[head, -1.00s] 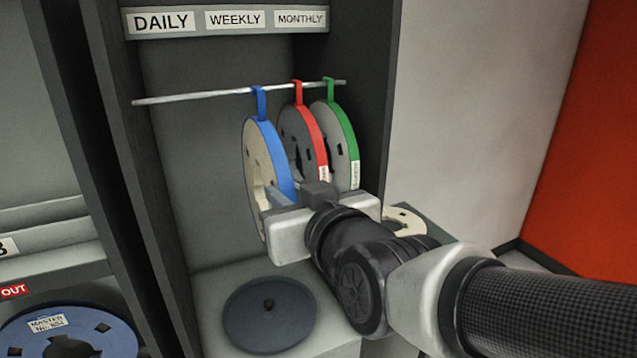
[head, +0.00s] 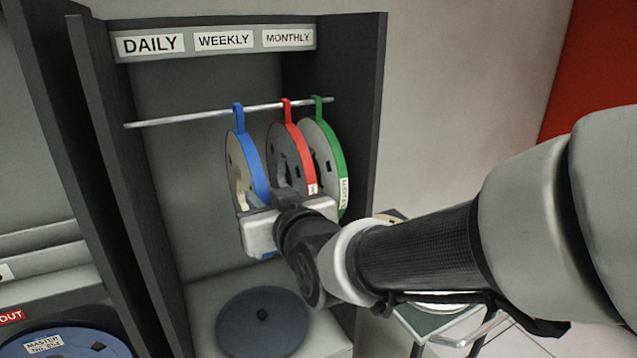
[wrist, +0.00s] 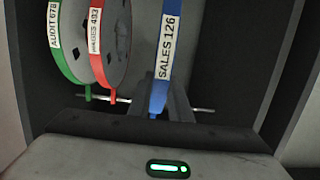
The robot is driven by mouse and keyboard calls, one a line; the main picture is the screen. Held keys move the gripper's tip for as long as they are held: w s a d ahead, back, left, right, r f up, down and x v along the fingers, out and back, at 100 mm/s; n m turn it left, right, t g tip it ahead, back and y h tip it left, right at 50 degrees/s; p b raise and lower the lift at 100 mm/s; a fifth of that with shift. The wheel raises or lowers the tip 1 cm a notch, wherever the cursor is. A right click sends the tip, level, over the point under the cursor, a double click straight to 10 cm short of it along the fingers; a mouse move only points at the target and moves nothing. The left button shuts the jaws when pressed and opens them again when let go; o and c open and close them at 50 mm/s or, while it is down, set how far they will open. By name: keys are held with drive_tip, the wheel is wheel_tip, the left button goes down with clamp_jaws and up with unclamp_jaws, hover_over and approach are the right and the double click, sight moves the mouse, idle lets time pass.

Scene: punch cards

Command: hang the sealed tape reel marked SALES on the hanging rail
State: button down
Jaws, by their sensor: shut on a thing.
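The blue-rimmed tape reel (head: 250,165) is upright in the cabinet. Its label in the wrist view reads SALES 126 (wrist: 168,48). Its blue hook strap (head: 239,118) meets the hanging rail (head: 175,119) left of the red and green reels; I cannot tell whether the rail bears its weight. My gripper (head: 256,200) is shut on the lower part of this reel, and my gripper and wrist hide part of its lower edge. In the wrist view the fingers (wrist: 165,105) are around the blue strip, in front of the rail.
A red reel (head: 308,165) and a green reel (head: 335,155) hang close on the right. The rail's left part is bare, under the DAILY sign (head: 150,44). A dark disc (head: 262,325) lies on the cabinet floor. A small stand (head: 440,322) is at lower right.

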drive_tip(key=shift+w+a+r+p, duration=0.1)
drive_tip(key=shift+w+a+p, duration=0.2)
drive_tip(key=shift+w+a, duration=0.55)
drive_tip(key=shift+w+a+r+p, duration=0.1)
drive_tip(key=shift+w+a+p, duration=0.3)
drive_tip(key=shift+w, duration=0.9)
drive_tip(key=shift+w+a+r+p, duration=0.1)
drive_tip(key=shift+w+a+p, duration=0.1)
drive_tip(key=shift+w+a, duration=0.7)
drive_tip(key=shift+w+d+f+b, duration=0.15)
drive_tip(key=shift+d+f+b, duration=0.05)
drive_tip(key=shift+f+b, duration=0.65)
drive_tip(key=shift+r, duration=0.1)
drive_tip(key=c, duration=1.5)
unclamp_jaws()
drive_tip(key=shift+c, duration=0.2)
